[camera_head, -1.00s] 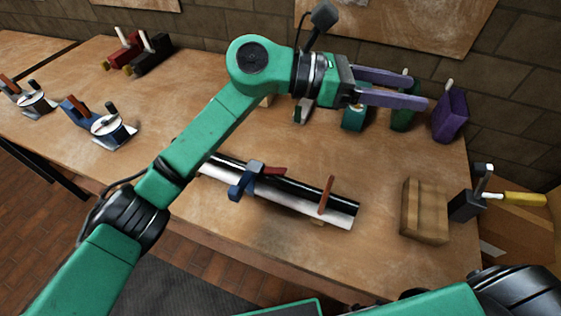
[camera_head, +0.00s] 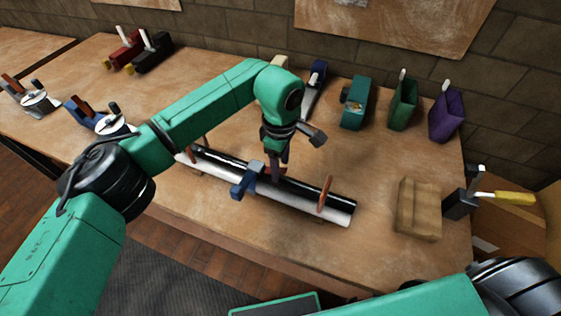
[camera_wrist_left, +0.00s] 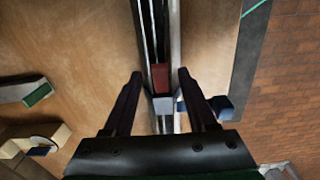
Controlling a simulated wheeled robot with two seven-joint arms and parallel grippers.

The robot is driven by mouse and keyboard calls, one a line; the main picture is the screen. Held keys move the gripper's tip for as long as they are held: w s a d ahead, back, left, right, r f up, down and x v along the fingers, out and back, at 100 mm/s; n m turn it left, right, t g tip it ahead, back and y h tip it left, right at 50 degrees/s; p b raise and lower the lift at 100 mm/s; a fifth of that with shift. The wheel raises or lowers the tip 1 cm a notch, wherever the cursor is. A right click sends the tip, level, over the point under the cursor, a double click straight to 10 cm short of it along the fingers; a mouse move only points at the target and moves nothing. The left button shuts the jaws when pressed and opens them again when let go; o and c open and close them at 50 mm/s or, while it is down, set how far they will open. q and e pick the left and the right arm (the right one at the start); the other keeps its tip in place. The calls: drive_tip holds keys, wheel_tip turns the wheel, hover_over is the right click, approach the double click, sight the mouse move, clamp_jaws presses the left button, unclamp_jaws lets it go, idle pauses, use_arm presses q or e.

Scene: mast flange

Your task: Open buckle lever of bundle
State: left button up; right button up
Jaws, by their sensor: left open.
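The bundle (camera_head: 300,201) of black and white tubes lies lengthwise on the workbench (camera_head: 370,262). A blue-grey buckle (camera_head: 245,182) clasps its middle. My left gripper (camera_head: 277,172) points down just above the bundle beside the buckle and partly hides the red lever. In the left wrist view its open fingers (camera_wrist_left: 159,76) stand either side of the bundle. The red lever (camera_wrist_left: 160,77) lies flat along the bundle between them, with the grey buckle (camera_wrist_left: 163,104) just below it and a blue part of the buckle to the right. No finger clearly touches the lever. My right gripper is out of view.
An upright brown piece (camera_head: 325,193) stands at the bundle's right end. A wooden block (camera_head: 418,208) and a yellow-handled tool (camera_head: 507,197) lie to the right. Teal (camera_head: 356,103), green (camera_head: 403,105) and purple (camera_head: 447,115) holders line the back. The bench front is clear.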

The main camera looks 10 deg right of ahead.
sight(260, 166)
use_arm(q)
drive_tip(key=shift+f, duration=0.6)
clamp_jaws()
drive_tip(key=shift+w+a+g+h+b, duration=0.2)
drive_tip(key=shift+g+h+b, duration=0.3)
drive_tip(key=shift+b, duration=0.65)
drive_tip(key=a+g+h+b, duration=0.1)
drive_tip(key=h+b, duration=0.1)
drive_tip(key=b, duration=0.2)
drive_tip(key=w+a+r+g+h+b, duration=0.1)
drive_tip(key=g+h+b, duration=0.1)
drive_tip(key=h+b, duration=0.1)
drive_tip(key=w+a+g+h+b, duration=0.1)
drive_tip(key=g+h+b, duration=0.1)
drive_tip(key=b, duration=0.2)
drive_tip(key=shift+w+a+r+h+b, duration=0.2)
drive_tip(key=shift+a+h+b, duration=0.05)
drive_tip(key=shift+h+b, duration=0.15)
drive_tip(key=shift+w+a+r+g+h+b, duration=0.15)
drive_tip(key=shift+a+g+h+b, duration=0.2)
drive_tip(key=shift+b, duration=0.35)
drive_tip(key=shift+w+a+g+h+b, duration=0.15)
drive_tip(key=shift+g+h+b, duration=0.2)
drive_tip(key=shift+h+b, duration=0.25)
unclamp_jaws()
